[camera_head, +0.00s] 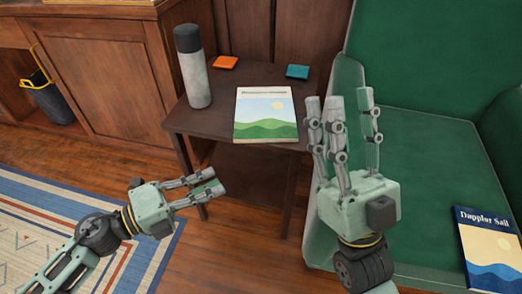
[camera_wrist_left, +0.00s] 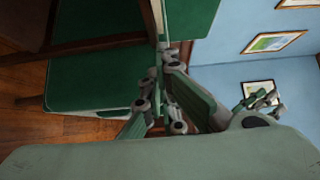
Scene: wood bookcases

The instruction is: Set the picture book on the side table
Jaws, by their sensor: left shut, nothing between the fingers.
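A thin book (camera_head: 266,115) with a pale cover, green hills and a sun lies flat on the dark wood side table (camera_head: 195,122), at its front right. A second book (camera_head: 489,250), dark blue and titled "Dapplor Sail", lies on the green seat at the lower right, cut off by the frame edge. My left gripper (camera_head: 213,180) is shut and empty, in front of and below the table top. My right gripper (camera_head: 345,103) points up, open and empty, right of the table and over the seat's left edge. The left wrist view shows the left fingers (camera_wrist_left: 175,110) with no book.
The green upholstered seat (camera_head: 440,170) stands at right. Framed pictures (camera_wrist_left: 275,41) hang on a blue wall.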

